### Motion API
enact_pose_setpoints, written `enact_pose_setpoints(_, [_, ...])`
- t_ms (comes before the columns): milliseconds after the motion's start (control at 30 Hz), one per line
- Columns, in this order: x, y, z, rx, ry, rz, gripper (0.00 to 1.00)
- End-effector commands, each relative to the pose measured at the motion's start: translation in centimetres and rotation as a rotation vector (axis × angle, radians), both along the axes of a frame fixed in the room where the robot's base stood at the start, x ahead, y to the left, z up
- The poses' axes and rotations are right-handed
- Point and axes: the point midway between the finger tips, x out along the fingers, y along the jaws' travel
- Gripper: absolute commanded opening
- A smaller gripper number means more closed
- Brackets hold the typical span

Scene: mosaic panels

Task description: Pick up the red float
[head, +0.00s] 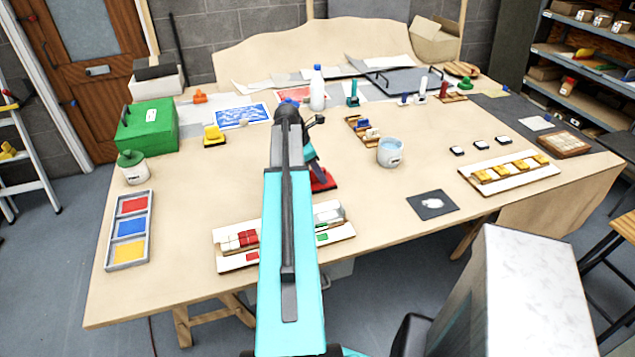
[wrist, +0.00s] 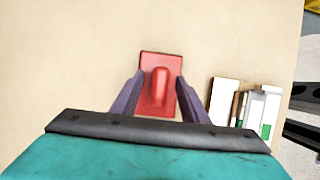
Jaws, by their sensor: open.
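The red float (wrist: 161,101) is a flat red rectangle with a raised red handle along its middle. It lies on the bench top, and part of it also shows in the head view (head: 322,182) behind my arm. My gripper (wrist: 159,77) is open, with one dark finger on each side of the float's handle, over the float's side edges. Nothing is held. I cannot tell how far the fingertips are above the float. In the head view the gripper (head: 314,160) is partly hidden by my arm.
White racks with red, white and green tiles (head: 236,242) lie at the front edge, close to the float. Bare bench (head: 200,185) lies to the left.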

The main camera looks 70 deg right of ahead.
Motion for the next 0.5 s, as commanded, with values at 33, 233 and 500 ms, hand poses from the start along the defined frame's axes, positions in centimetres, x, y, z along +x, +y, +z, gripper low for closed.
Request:
enact_pose_setpoints(33, [0.0, 0.0, 0.01, 0.0, 0.0, 0.0, 0.41])
enact_pose_setpoints(233, [-0.02, 0.0, 0.02, 0.0, 0.0, 0.0, 0.25])
enact_pose_setpoints(500, [-0.04, -0.01, 0.05, 0.0, 0.0, -0.001, 0.0])
